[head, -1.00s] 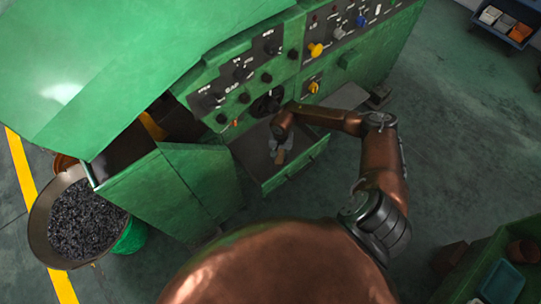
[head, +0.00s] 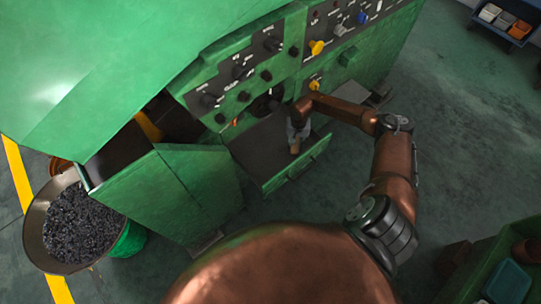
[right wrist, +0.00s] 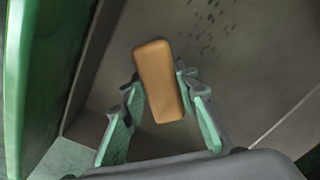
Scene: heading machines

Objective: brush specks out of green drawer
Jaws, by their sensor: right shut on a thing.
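The green drawer (head: 292,174) is pulled out of the green machine and its grey floor is bare in the head view. My right gripper (head: 298,132) reaches down into the drawer from the right. It is shut on a tan block-shaped brush (right wrist: 158,82), which sits between the two fingers (right wrist: 160,100) in the right wrist view. The brush's tan end (head: 295,149) also shows in the head view; its bristles are hidden. Dark specks (right wrist: 207,30) lie on the drawer floor beyond the brush in the right wrist view. My left gripper is not in view.
The machine's control panel (head: 240,85) with knobs stands just behind the drawer. A green box-like door (head: 170,190) juts out left of it. A wide pan of dark small parts (head: 80,225) stands at the far left. Open floor (head: 460,140) lies right.

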